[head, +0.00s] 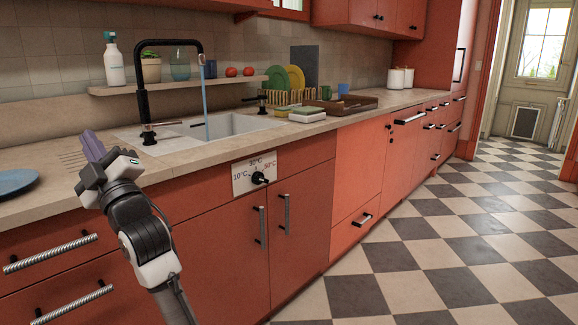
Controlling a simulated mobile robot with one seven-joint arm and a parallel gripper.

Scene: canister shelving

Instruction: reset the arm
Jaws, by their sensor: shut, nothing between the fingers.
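My arm rises from the bottom of the head view, bent up and to the left. My gripper (93,147) is shut, with its purple-grey fingers together and nothing visible between them. It is in front of the counter (210,163), left of the sink, with its fingertips overlapping the worktop in the picture. I cannot tell whether the fingers touch the worktop.
A blue plate (14,182) lies left of my gripper. A black tap (142,90) runs water into the sink (230,125). A temperature dial (258,178) is on the cabinet front. Two white canisters (400,78) stand far back. The checkered floor (430,230) at right is clear.

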